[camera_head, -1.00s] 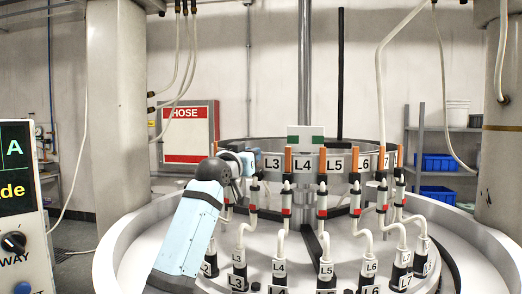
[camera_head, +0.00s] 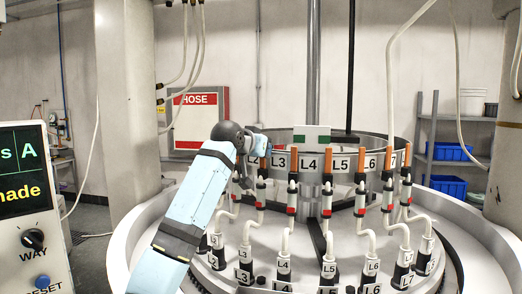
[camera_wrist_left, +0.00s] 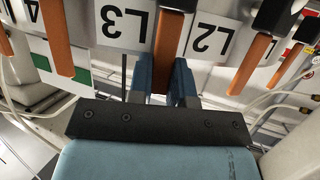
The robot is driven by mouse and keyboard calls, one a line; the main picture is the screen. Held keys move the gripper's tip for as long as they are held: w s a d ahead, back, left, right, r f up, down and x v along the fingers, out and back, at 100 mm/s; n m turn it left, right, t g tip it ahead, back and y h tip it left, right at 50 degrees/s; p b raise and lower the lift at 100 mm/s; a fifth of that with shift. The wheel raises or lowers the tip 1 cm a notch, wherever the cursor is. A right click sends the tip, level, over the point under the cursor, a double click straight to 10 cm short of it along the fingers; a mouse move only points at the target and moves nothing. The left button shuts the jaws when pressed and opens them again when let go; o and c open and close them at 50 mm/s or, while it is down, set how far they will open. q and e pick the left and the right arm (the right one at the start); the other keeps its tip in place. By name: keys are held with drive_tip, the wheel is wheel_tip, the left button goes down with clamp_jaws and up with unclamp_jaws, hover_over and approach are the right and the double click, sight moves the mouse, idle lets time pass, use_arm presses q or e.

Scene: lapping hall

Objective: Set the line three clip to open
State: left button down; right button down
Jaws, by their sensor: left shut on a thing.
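The line three clip is the orange lever (camera_head: 262,164) just left of the L3 plate (camera_head: 278,162), above a white and red hose fitting. It stands upright. My left gripper (camera_head: 258,143) is at the lever's upper end in the head view. In the left wrist view its blue fingers (camera_wrist_left: 166,78) are shut around the orange lever (camera_wrist_left: 168,40) between the upside-down L3 (camera_wrist_left: 125,22) and L2 (camera_wrist_left: 205,42) plates. My right gripper is not in view.
Similar orange levers stand close on both sides, such as the one between L3 and L4 (camera_head: 293,160). A round white basin (camera_head: 130,235) carries several labelled hose fittings. A control panel (camera_head: 32,215) stands at the left, with a pillar (camera_head: 127,100) behind.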

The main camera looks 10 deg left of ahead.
use_arm(q)
drive_tip(key=shift+d+f, duration=0.1)
drive_tip(key=shift+f, duration=0.4)
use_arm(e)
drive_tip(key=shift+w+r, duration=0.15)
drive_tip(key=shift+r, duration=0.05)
use_arm(q)
drive_tip(key=c, duration=1)
unclamp_jaws()
drive_tip(key=shift+c, duration=0.2)
drive_tip(key=shift+w+r, duration=0.1)
drive_tip(key=shift+r, duration=0.05)
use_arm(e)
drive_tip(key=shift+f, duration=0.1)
use_arm(q)
drive_tip(key=shift+s+r, duration=0.15)
drive_tip(key=shift+s, duration=0.05)
drive_tip(key=b+v, duration=0.4)
drive_tip(key=v, duration=0.9)
drive_tip(key=shift+a, duration=0.25)
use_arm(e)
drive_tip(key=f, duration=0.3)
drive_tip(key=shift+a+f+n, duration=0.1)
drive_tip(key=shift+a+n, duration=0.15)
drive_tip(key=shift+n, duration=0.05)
use_arm(q)
drive_tip(key=shift+s+r, duration=0.1)
